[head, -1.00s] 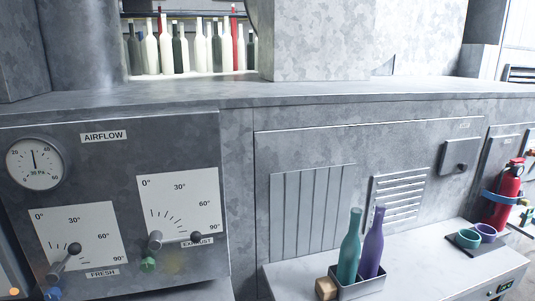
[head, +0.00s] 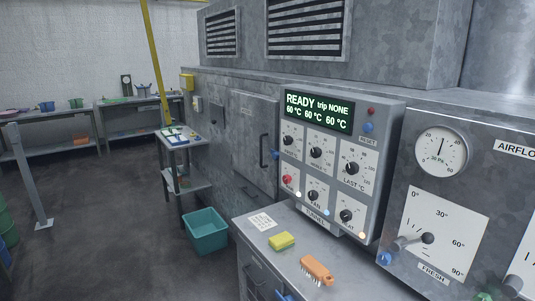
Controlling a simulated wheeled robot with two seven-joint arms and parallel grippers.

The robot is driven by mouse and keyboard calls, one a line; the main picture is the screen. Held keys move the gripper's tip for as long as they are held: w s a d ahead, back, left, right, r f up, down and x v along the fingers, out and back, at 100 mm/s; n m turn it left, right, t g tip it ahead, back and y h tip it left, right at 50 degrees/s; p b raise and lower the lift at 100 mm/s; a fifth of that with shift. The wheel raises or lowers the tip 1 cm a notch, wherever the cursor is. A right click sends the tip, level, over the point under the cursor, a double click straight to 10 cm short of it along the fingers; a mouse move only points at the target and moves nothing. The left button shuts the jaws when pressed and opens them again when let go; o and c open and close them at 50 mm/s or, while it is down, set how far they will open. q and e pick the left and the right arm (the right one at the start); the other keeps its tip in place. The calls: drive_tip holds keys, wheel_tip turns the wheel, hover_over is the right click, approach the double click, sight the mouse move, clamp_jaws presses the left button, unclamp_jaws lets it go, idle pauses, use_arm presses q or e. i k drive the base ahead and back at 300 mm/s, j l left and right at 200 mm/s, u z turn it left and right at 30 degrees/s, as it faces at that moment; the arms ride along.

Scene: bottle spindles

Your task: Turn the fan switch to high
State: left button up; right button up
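The control panel (head: 379,150) stands right of centre in the head view, with a lit green display (head: 317,112) reading READY, trip NONE and 60 °C three times. The fan switch (head: 313,196) is a small black knob in the middle of the panel's bottom row, above a label that seems to read FAN. Its exact setting is too small to read. A small bluish light (head: 326,212) glows by it. Neither of my grippers is in view.
Below the panel, a metal counter holds a yellow sponge (head: 281,241), an orange brush (head: 316,270) and a paper label (head: 262,222). A teal bin (head: 206,231) stands on the floor. The airflow panel with a gauge (head: 441,152) is at right. Open floor lies at left.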

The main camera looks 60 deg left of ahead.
sight(313, 195)
drive_tip(key=u, duration=1.4)
drive_tip(key=i+j+z, duration=0.15)
drive_tip(key=i+j, duration=0.2)
drive_tip(key=i, duration=0.05)
